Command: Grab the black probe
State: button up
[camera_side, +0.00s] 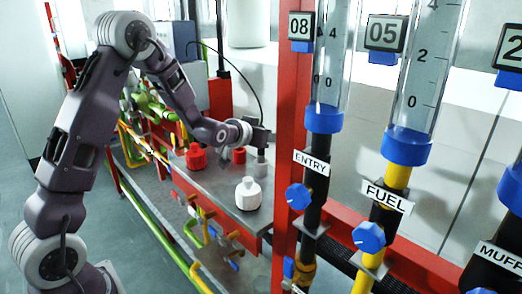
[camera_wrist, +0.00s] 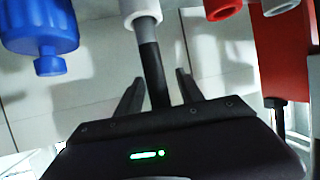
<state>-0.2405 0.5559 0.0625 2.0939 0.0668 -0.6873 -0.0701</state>
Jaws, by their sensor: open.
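The black probe (camera_wrist: 153,70) is a dark shaft with a lighter grey section, leading up to a white collar (camera_wrist: 141,10) at the top edge of the wrist view. My gripper (camera_wrist: 158,80) is open, with one finger on each side of the shaft and visible space between finger and shaft. The lower end of the shaft is hidden behind my gripper body. In the side view my gripper (camera_side: 260,140) is over the far right part of the grey bench, just above a small whitish cylinder (camera_side: 261,166). The probe cannot be made out clearly there.
A white bottle (camera_side: 248,194), a red bottle (camera_side: 196,156) and a red cylinder (camera_side: 239,155) stand on the grey bench (camera_side: 215,187). A blue container (camera_wrist: 40,28) hangs into the wrist view. A red post (camera_side: 291,120) with gauge tubes stands at the right.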

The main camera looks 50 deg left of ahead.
grip_shut()
jog(key=shift+r, duration=0.15)
